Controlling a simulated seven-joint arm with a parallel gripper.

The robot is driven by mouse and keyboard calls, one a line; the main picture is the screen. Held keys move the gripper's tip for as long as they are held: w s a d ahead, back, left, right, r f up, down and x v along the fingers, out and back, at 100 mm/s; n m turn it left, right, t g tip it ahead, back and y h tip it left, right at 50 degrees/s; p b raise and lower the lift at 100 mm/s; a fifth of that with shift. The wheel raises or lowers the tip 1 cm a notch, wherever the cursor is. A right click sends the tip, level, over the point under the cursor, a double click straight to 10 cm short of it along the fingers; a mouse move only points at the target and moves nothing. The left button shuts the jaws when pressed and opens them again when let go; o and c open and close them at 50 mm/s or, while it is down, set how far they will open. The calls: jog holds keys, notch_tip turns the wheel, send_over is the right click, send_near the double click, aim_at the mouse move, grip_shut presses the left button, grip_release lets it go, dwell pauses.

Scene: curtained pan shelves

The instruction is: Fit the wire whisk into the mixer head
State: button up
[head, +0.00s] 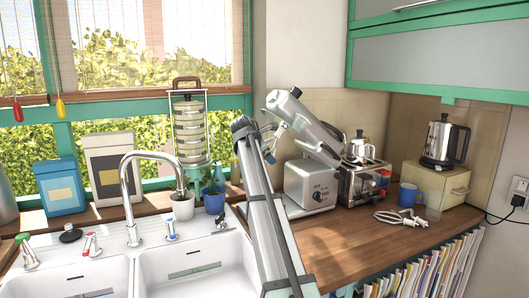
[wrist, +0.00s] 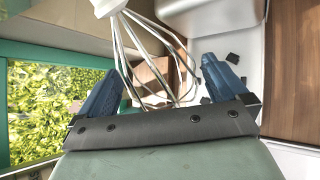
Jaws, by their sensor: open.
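The mixer (head: 310,186) stands on the counter, with its grey head (head: 300,118) tilted up to the left. My gripper (head: 272,141) is open beside the raised head. In the wrist view, the wire whisk (wrist: 125,50) lies across the space between the spread blue fingers of my gripper (wrist: 160,68). Its white hub is at the top edge, and its wires spread down towards the palm. The wires look loose between the fingers, not clamped. The upper end of the hub is out of frame, so I cannot tell whether it sits in the mixer head.
A toaster (head: 362,182), a blue mug (head: 408,194) and a white wire-ended attachment (head: 402,218) are on the counter right of the mixer. A tiered carrier (head: 189,130) stands at the window behind my gripper. The sink (head: 205,262) is at the front left.

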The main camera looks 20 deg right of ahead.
jog(key=v, duration=1.3)
jog(key=shift+s+a+r, duration=0.2)
jog(key=shift+a+r, duration=0.05)
dwell(0.4)
